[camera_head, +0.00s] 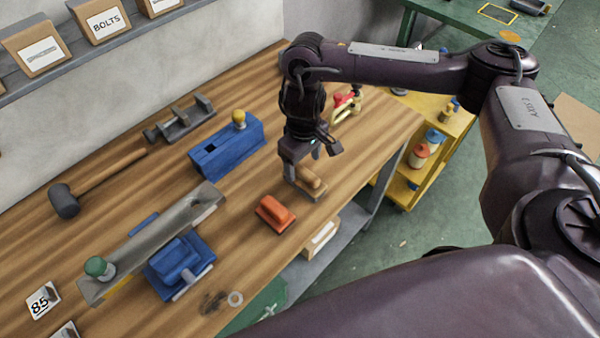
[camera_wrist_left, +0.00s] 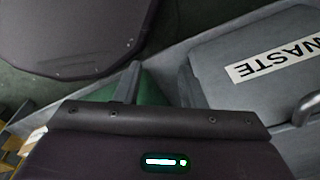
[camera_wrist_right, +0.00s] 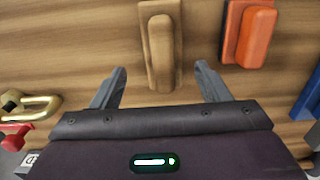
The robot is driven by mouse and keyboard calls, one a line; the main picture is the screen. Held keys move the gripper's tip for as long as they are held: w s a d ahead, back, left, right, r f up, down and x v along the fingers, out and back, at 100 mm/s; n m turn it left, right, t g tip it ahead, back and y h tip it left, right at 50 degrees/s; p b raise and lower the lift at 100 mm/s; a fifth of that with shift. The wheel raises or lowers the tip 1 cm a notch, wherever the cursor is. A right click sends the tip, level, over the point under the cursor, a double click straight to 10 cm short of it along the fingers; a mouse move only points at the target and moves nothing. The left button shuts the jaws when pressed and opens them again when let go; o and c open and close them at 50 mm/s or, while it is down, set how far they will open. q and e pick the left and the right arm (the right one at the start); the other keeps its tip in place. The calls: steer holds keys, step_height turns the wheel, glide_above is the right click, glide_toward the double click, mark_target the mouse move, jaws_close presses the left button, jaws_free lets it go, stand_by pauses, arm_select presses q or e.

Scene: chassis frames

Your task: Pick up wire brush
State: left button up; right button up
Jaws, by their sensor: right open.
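A tan wooden block with a raised wooden handle (camera_head: 312,180), which looks like the wire brush, lies near the right end of the wooden bench (camera_head: 350,150). It also shows in the right wrist view (camera_wrist_right: 160,45), upright in the picture; any bristles underneath are hidden. My right gripper (camera_head: 308,165) is just above it, pointing down. In the right wrist view its open fingers (camera_wrist_right: 158,88) stand left and right of the block's near end, with nothing held. My left gripper (camera_wrist_left: 155,85) shows only partly in the left wrist view, away from the bench.
An orange-handled block (camera_head: 275,212) lies close beside the wooden one. A blue box (camera_head: 228,145), a hammer (camera_head: 66,200) and a grey metal bar (camera_head: 150,250) lie further left. A yellow cart (camera_head: 440,150) stands right of the bench. A waste bin (camera_wrist_left: 255,60) is below my left wrist.

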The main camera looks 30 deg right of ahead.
mark_target(305, 172)
steer(key=f, duration=0.1)
steer(key=s+f, duration=0.1)
steer(key=f, duration=0.1)
steer(key=shift+s+b, duration=0.15)
steer(key=shift+b, duration=0.2)
steer(key=f, duration=0.1)
steer(key=f+b, duration=0.1)
steer(key=f, duration=0.1)
steer(key=shift+w+a, duration=0.1)
steer(key=shift+w, duration=0.1)
arm_select(q)
steer(key=shift+s+f, duration=0.65)
steer(key=shift+f, duration=0.35)
arm_select(e)
steer(key=c, duration=1.1)
